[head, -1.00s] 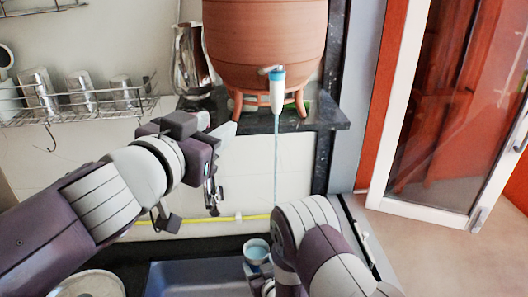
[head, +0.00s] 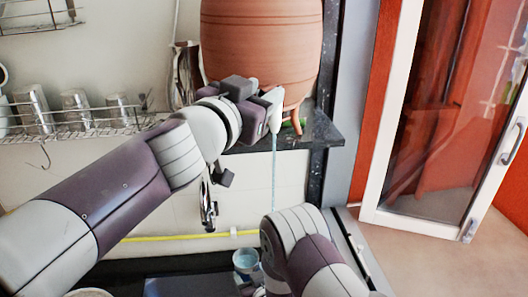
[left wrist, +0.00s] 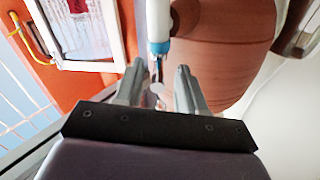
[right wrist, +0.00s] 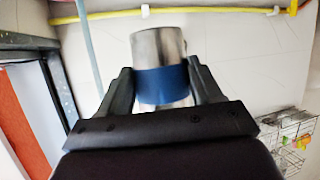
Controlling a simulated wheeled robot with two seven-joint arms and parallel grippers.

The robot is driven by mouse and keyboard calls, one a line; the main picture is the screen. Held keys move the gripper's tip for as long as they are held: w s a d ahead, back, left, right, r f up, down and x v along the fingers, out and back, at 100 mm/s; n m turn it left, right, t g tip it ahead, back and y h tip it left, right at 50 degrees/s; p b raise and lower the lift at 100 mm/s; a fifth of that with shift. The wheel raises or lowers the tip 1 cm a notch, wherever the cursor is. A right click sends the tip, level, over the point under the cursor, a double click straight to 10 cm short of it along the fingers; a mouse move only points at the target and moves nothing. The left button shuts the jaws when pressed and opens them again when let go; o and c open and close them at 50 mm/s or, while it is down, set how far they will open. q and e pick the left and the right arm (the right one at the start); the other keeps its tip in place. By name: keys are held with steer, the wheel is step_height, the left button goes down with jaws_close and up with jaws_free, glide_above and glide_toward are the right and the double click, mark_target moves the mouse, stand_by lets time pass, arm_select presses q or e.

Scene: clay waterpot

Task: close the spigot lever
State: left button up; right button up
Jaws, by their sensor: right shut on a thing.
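The clay waterpot (head: 262,45) stands on a dark shelf, and its white and blue spigot (left wrist: 159,25) shows in the left wrist view. A thin stream of water (head: 274,180) falls below it. My left gripper (left wrist: 158,82) is open, its fingers on either side of the small spigot lever (left wrist: 157,66); contact is unclear. In the head view my left gripper (head: 270,98) hides most of the spigot. My right gripper (right wrist: 160,82) is shut on a metal cup (right wrist: 158,48) with a blue band. The cup (head: 246,260) is low, near the stream.
A metal jug (head: 186,75) stands left of the pot. A wire rack (head: 90,122) holds several metal cups at the left. A yellow pipe (head: 180,238) runs along the wall above the sink. A glazed white door (head: 375,150) is at the right.

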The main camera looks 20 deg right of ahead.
arm_select(q)
steer(key=shift+w+d, duration=0.35)
steer(key=shift+d, duration=0.3)
arm_select(e)
steer(key=shift+s+r, duration=0.1)
steer(key=shift+r, duration=0.1)
arm_select(q)
steer(key=shift+a, duration=0.1)
jaws_close()
steer(key=shift+r, duration=0.1)
arm_select(e)
steer(key=shift+r, duration=0.15)
